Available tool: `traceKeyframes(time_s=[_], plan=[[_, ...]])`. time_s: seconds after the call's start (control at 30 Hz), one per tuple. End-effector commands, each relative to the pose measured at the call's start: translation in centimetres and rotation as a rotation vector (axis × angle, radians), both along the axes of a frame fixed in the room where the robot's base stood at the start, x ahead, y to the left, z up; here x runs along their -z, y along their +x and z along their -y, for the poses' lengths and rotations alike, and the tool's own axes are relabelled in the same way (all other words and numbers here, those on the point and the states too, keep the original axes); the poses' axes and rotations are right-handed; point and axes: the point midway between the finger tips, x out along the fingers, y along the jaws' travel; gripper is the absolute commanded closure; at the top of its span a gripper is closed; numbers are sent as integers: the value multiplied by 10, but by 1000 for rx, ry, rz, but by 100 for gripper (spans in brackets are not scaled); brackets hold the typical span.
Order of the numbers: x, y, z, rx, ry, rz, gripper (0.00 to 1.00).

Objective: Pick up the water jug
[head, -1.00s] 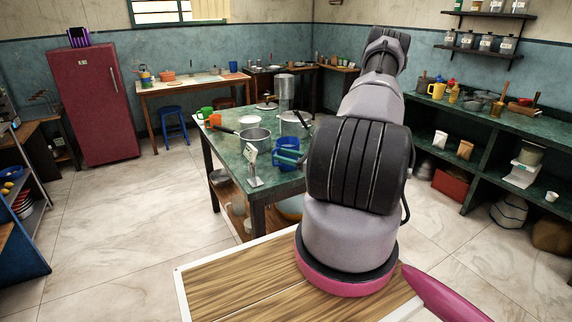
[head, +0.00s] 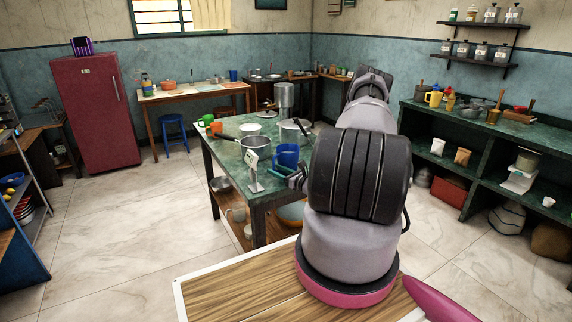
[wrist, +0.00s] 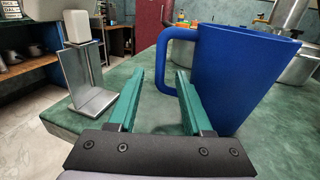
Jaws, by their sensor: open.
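The water jug is the blue jug (head: 288,153) near the front edge of the green-topped table, partly hidden by my arm. In the wrist view the jug (wrist: 238,85) stands upright on the right, with its handle (wrist: 164,60) turned toward the left. My gripper (wrist: 160,75) is open with nothing held. Its two teal fingers point at the handle, whose lower part shows between or just beyond their tips. I cannot tell if they touch. In the head view the gripper (head: 283,169) is just in front of the jug, mostly hidden by my arm.
A metal stand with a white top (wrist: 88,70) is close on the left of my fingers. Metal pots (head: 256,143) stand behind. An orange mug (head: 216,128) and a green mug (head: 208,119) are at the table's left. The floor left of the table is clear.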

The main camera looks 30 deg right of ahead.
Motion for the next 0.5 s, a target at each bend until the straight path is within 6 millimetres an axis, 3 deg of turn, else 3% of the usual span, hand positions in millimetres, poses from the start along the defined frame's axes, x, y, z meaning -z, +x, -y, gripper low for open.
traceKeyframes(time_s=[0.13,0.4,0.5], plan=[[0,15,-6,0,-1,1,50],[0,17,-7,0,0,0,50],[0,17,-7,0,0,0,88]])
